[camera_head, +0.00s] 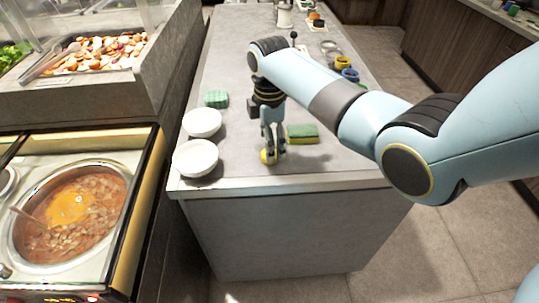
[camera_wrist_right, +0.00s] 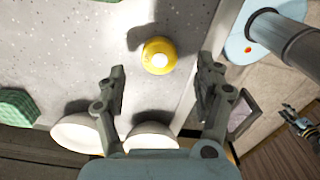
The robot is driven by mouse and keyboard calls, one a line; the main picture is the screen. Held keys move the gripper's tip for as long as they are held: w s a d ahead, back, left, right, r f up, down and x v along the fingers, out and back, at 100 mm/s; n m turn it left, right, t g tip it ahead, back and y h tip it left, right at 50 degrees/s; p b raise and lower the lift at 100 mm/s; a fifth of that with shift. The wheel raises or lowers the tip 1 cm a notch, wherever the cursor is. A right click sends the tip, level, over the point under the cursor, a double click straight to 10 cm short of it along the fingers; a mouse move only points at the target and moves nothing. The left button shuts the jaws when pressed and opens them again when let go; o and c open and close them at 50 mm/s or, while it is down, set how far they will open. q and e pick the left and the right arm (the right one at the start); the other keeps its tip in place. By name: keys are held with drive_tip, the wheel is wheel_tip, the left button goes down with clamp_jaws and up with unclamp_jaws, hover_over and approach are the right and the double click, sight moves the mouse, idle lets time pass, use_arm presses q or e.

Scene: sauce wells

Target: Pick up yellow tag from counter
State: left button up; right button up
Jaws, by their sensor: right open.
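The yellow tag (camera_head: 265,157) is a small round yellow piece on the grey counter (camera_head: 330,178), near its front edge. In the right wrist view the yellow tag (camera_wrist_right: 159,55) shows a pale round top and lies between and just beyond the fingertips. My right gripper (camera_head: 271,151) points down over the tag, and its fingers partly hide it in the head view. In the right wrist view the right gripper (camera_wrist_right: 161,68) is open, with a finger on each side of the tag and a gap to each. My left gripper is not seen in the head view.
Two white bowls (camera_head: 202,122) (camera_head: 195,158) stand left of the gripper. A green-and-yellow sponge (camera_head: 302,134) lies to its right. A green checked cloth (camera_head: 216,99) lies farther back. Yellow and blue wells (camera_head: 347,73) stand beyond my right arm.

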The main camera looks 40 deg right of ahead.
wheel_tip(320, 180, down, 4)
drive_tip(key=shift+r, duration=0.15)
drive_tip(key=shift+c, duration=0.2)
drive_tip(key=c, duration=1.1)
